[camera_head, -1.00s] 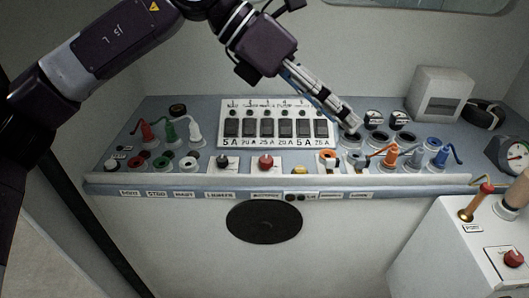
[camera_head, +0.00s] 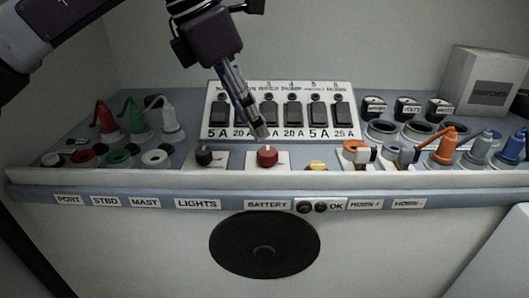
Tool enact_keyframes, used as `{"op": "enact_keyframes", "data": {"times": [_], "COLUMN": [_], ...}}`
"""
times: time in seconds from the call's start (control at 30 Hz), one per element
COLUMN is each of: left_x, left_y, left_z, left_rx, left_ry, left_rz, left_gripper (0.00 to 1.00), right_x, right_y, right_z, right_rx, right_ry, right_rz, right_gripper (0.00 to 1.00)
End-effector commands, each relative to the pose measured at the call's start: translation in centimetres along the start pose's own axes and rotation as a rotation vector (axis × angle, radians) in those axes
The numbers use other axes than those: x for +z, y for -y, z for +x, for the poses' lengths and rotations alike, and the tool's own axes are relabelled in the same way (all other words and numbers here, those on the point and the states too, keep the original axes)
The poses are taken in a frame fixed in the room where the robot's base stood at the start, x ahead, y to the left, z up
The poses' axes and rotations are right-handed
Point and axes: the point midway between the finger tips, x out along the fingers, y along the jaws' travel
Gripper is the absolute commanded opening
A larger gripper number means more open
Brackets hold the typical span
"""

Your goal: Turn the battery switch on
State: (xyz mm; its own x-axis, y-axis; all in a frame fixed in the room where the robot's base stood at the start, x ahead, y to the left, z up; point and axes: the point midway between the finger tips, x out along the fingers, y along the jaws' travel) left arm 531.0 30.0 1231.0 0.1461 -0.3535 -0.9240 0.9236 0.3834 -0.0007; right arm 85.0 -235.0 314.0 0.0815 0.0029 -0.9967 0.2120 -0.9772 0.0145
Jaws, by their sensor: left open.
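The battery switch is a red knob (camera_head: 267,156) on a small white plate, in the middle of the console, above the label BATTERY (camera_head: 267,205). A pale mark shows on the top of the knob; I cannot tell its setting. My left gripper (camera_head: 262,134) comes down from the upper left, in front of the breaker panel. Its fingertips are just above and behind the red knob in the picture, and I see no contact. Its fingers look close together from this side, with nothing held. My right gripper is not in view.
A black knob (camera_head: 204,155) stands left of the red one, and a yellow part (camera_head: 316,166) lies to the right. The breaker panel (camera_head: 347,92) rises behind. Coloured plugs with cables, such as the orange one (camera_head: 444,148), and sockets crowd both sides.

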Motion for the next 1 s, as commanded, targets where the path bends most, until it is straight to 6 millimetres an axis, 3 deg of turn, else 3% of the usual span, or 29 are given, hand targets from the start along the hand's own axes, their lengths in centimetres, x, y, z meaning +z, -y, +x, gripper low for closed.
{"op": "enact_keyframes", "data": {"times": [0.4,0.8,1.0], "left_x": [0.0,0.0,0.0], "left_y": [0.1,0.1,0.1], "left_z": [6.0,7.1,7.0], "left_rx": [-0.002,-0.002,-0.002], "left_ry": [-0.002,-0.001,0.0], "left_rz": [0.001,0.0,0.0], "left_gripper": [0.43,0.43,0.21], "right_x": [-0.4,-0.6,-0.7], "right_y": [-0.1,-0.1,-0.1], "right_z": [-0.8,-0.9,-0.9], "right_rx": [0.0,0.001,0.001], "right_ry": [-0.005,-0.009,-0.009], "right_rz": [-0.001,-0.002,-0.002], "right_gripper": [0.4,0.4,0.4]}}
